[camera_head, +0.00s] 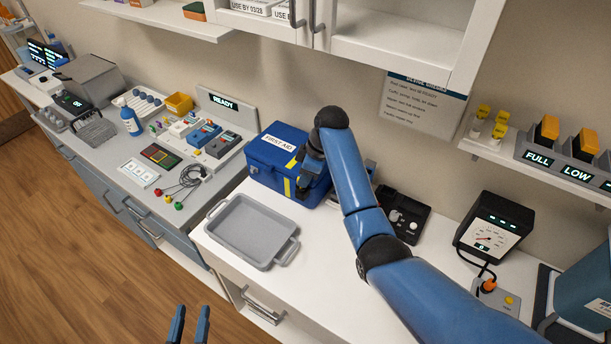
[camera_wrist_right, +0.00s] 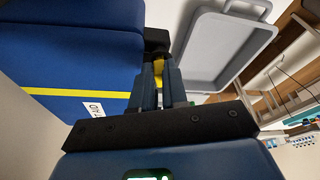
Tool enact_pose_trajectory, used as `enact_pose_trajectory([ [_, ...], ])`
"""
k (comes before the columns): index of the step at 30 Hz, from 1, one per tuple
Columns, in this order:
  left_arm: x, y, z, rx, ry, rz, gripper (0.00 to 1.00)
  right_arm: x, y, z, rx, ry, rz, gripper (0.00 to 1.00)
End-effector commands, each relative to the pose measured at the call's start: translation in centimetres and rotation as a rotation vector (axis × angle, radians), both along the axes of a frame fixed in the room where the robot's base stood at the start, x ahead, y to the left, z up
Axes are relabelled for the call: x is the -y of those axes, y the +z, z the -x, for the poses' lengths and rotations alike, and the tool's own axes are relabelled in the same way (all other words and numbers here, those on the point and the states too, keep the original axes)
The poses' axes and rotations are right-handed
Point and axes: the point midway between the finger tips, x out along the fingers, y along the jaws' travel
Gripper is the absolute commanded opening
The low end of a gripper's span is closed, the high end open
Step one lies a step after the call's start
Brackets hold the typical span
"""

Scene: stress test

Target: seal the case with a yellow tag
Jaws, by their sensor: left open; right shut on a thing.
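The blue first aid case (camera_head: 262,158) stands on the white counter with its lid down and a white label on top. It fills the left of the right wrist view (camera_wrist_right: 75,62), where a yellow stripe crosses it. My right gripper (camera_head: 304,186) is at the case's front right side. In the right wrist view its fingers (camera_wrist_right: 159,75) are shut on a small yellow tag (camera_wrist_right: 158,66), beside a black part on the case edge. Whether the tag touches that part I cannot tell. My left gripper (camera_head: 188,325) is open and empty, low in front of the counter.
A grey tray (camera_head: 252,232) lies on the counter in front of the case. A black holder (camera_head: 402,216) and a gauge box (camera_head: 492,230) stand to the right. The left counter holds a yellow bin (camera_head: 179,103) and devices. My right arm hides part of the counter.

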Motion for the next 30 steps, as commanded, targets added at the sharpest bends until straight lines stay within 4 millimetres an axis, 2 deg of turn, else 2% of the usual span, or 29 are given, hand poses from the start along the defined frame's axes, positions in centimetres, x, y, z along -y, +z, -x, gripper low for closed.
enact_pose_trajectory([
  [1,0.0,0.0,0.0,0.0,0.0,0.0,0.4,0.0,0.0,0.0,0.0,0.0,0.0,0.0],
  [2,0.0,0.0,0.0,0.0,0.0,0.0,0.4,0.0,0.0,0.0,0.0,0.0,0.0,0.18],
  [7,0.0,0.0,0.0,0.0,0.0,0.0,0.4,0.0,0.0,0.0,0.0,0.0,0.0,0.43],
  [20,0.0,-0.1,0.0,0.0,0.0,0.0,0.4,0.1,0.2,0.0,0.001,0.0,0.0,0.43],
  [26,0.0,-0.5,0.0,0.0,0.0,0.0,0.4,0.6,1.9,0.0,0.004,0.0,-0.001,0.43],
  [30,0.0,-1.0,0.0,0.0,0.0,0.0,0.4,1.2,4.1,0.2,0.006,-0.002,-0.001,0.43],
])
